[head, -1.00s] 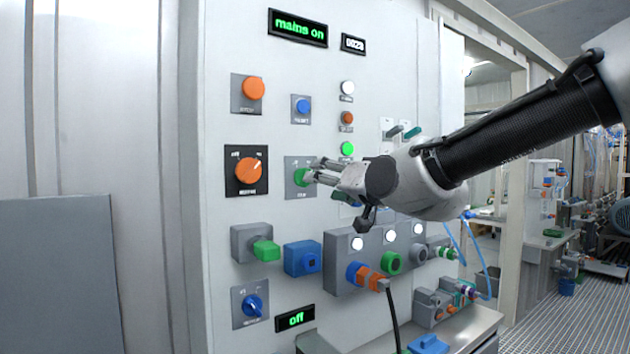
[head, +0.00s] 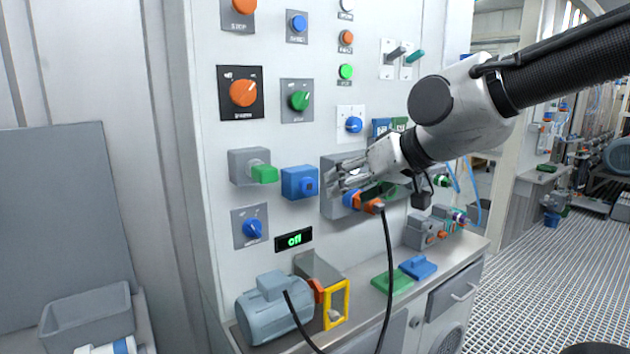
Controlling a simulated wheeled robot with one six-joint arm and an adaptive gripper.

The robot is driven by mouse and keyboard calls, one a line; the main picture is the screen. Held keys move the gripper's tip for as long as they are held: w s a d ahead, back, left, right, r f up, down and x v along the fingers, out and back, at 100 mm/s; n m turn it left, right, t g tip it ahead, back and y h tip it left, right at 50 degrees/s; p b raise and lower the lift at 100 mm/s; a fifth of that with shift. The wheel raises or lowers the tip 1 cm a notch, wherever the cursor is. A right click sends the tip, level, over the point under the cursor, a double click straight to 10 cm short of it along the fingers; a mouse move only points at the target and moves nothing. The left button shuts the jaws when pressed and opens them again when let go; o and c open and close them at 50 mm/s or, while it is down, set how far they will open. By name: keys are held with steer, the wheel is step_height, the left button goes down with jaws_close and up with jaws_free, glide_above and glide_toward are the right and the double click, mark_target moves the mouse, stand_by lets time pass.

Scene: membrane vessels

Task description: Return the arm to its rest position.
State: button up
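My gripper (head: 338,180) is in the head view, in front of the control panel (head: 210,215) near its row of sockets. Its grey fingers point left and look spread apart, with nothing between them. The arm comes in from the upper right, bent at the wrist. The gripper is clear of the green rotary knob (head: 299,100), which shows fully, up and left of it. The gripper hides part of the grey socket box (head: 331,205) behind it. I cannot tell the exact gap between the fingers and the box.
An orange plug (head: 372,207) with a hanging black cable (head: 388,260) is just below the gripper. Blue (head: 354,125) and orange (head: 243,93) knobs are on the panel. A grey-blue motor (head: 272,308) and a yellow frame (head: 336,305) stand on the bench. Open grated floor (head: 540,280) lies to the right.

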steer(key=s+d+f+m+g+h, duration=0.1)
steer(key=s+d+f+h, duration=0.1)
steer(key=s+d, duration=0.3)
steer(key=s+d+f+m+g+h, duration=0.1)
steer(key=s+d, duration=0.4)
steer(key=d, duration=0.9)
steer(key=s+d+f+m+g+h, duration=0.1)
steer(key=s+d+f+m+h, duration=0.1)
steer(key=d, duration=0.7)
steer(key=s+f+h, duration=0.1)
steer(key=s+h, duration=0.1)
steer(key=s, duration=0.1)
steer(key=shift+d+f+m+g, duration=0.3)
steer(key=shift+f, duration=0.05)
